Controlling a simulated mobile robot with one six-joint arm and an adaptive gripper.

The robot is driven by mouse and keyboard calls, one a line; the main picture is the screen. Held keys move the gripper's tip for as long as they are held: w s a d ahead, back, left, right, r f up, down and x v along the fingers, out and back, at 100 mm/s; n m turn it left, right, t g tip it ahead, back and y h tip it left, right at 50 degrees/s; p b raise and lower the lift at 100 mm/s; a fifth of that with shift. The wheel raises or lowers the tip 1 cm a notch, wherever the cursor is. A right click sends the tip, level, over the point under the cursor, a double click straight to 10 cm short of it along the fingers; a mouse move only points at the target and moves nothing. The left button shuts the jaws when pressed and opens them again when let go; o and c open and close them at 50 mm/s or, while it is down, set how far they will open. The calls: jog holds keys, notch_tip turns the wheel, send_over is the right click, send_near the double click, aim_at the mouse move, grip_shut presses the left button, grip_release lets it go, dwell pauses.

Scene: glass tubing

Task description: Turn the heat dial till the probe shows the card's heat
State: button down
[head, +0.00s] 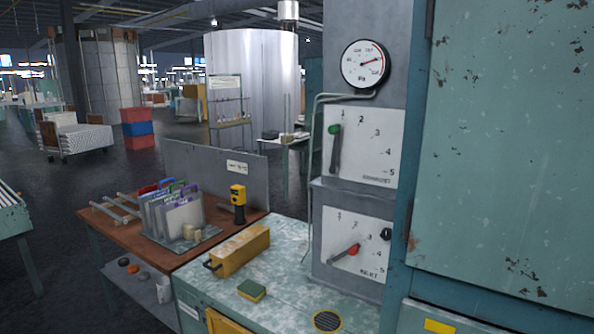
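A lower white dial plate (371,220) on the grey column carries numbers around a lever with a dark arm and a red end (353,249). The lever slants between lower left and upper right; which end is the pointer I cannot tell. The plate's label is too small to read surely. An upper plate (357,157) has a green-tipped lever (335,147) standing nearly upright. A yellow handheld device with a dark grip (238,201), possibly the probe, stands on the brown table; its reading is not legible. A small white card (237,167) is on the grey back panel, unreadable. My gripper is not in view.
A round gauge (365,64) with a red needle sits above the plates. A yellow box (240,250), a green-yellow sponge (251,290) and a round grille (327,320) are on the worn bench (290,268). A folder rack (180,218) stands left.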

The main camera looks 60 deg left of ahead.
dwell(0.8)
jog(key=shift+c, duration=0.5)
grip_release()
jog(key=w+d+r+t+y+p, duration=0.35)
jog(key=w+r, duration=0.25)
jog(key=w, duration=0.2)
jog(key=w+d+r+t+y+p, duration=0.2)
jog(key=w+d+r+y, duration=0.2)
jog(key=w+r, duration=0.25)
jog(key=w+d+r+m+t+p, duration=0.2)
jog(key=d+r+t, duration=0.3)
jog(key=d+r, duration=0.3)
jog(key=w+d+r+m+t+y+p, duration=0.1)
jog(key=w+d+r+t, duration=0.4)
jog(key=d, duration=0.8)
notch_tip(320, 180, up, 3)
jog(key=shift+w+m+p, duration=0.15)
jog(key=shift+m+p, duration=0.25)
jog(key=shift+p, duration=0.3)
jog(key=shift+w+y, duration=0.1)
jog(key=shift+y, duration=0.15)
